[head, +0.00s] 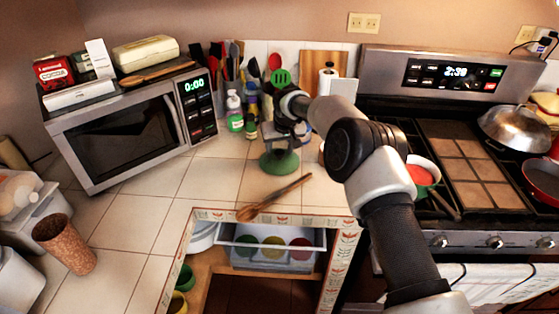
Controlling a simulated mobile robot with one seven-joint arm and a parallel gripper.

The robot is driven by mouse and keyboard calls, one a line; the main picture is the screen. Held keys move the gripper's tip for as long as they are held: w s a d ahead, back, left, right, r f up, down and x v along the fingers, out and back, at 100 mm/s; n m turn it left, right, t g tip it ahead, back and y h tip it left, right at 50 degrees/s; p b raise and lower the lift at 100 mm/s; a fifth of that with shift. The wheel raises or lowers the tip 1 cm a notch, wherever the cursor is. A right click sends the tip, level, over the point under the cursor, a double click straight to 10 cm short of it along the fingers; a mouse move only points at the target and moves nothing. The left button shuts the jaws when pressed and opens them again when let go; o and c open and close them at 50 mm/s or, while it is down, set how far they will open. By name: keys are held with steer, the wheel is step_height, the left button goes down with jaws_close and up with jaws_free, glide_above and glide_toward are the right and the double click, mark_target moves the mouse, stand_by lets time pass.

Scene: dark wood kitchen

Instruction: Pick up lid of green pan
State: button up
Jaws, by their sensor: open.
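My gripper (284,143) points down over the counter and is open, just above a round green object (280,164). This green object lies on the tiles and looks like a lid. The gripper hides its top, so I cannot tell whether they touch. A small pan (436,177) with a pale rim, green side and red inside sits at the stove's left, partly hidden by my arm. A domed steel lid (515,128) lies at the stove's right.
A wooden spoon (275,197) lies near the counter's front edge, above an open drawer (272,256) with bowls. Bottles (235,122) and utensils stand behind the gripper. A microwave (133,135) stands left, a cork-like cup (65,243) front left. The tiles between them are clear.

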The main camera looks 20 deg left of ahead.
jaws_close()
